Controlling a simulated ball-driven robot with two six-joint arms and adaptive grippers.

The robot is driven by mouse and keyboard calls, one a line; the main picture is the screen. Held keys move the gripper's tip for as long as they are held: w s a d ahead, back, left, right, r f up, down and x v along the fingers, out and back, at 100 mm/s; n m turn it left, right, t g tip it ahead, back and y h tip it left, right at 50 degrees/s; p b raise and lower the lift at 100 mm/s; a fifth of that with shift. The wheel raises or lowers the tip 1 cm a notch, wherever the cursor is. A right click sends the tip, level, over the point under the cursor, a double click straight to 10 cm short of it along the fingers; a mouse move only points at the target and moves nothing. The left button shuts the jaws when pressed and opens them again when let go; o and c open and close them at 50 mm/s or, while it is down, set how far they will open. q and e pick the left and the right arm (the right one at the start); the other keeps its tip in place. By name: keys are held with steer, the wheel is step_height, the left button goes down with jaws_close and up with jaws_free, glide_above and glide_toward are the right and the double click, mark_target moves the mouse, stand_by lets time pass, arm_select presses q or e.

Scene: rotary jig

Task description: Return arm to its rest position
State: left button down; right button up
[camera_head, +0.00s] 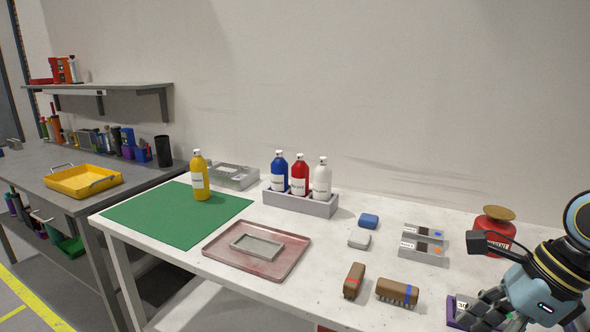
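My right arm comes in at the lower right corner, over the front right part of the white table (345,222). My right gripper (482,312) is dark and low at the bottom edge, beside a small purple object (454,306) with a pale label. Its fingers overlap that object in the picture, and I cannot tell whether they touch it or are open or shut. My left arm and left gripper are not in view.
A red canister (492,226) stands close behind my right arm. Brushes (397,292), a red tray (290,262), a bottle rack (300,204) and a yellow bottle (200,180) on a green mat (160,222) stand leftward.

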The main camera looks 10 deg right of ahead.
steer(key=s+a+f+m+t+y+b, duration=0.1)
steer(key=s+a+f+m+y+b, duration=0.2)
steer(key=a+f+m, duration=0.4)
steer(key=s+a+f+m+t+y+b, duration=0.15)
steer(key=a+f+y, duration=0.3)
steer(key=f, duration=0.45)
steer(key=d+f+m+t+h+b, duration=0.4)
steer(key=f+m+t, duration=0.4)
steer(key=f+m, duration=0.9)
steer(key=s+d+f+m+g+h, duration=0.3)
steer(key=s+d+f+m+h, duration=0.3)
steer(key=s+f+m, duration=0.35)
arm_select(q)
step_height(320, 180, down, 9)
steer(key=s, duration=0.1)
arm_select(e)
steer(key=s+d+f+m+g+h, duration=0.1)
steer(key=s+f+m+g, duration=0.3)
steer(key=s, duration=0.7)
steer(key=s+d+f+m+g+h, duration=0.1)
steer(key=s+f+m+g, duration=0.3)
steer(key=s+m, duration=0.4)
steer(key=s+d+f, duration=0.1)
steer(key=s, duration=0.1)
steer(key=shift+s+d+f, duration=0.15)
steer(key=shift+s+f, duration=0.2)
steer(key=shift+s, duration=0.05)
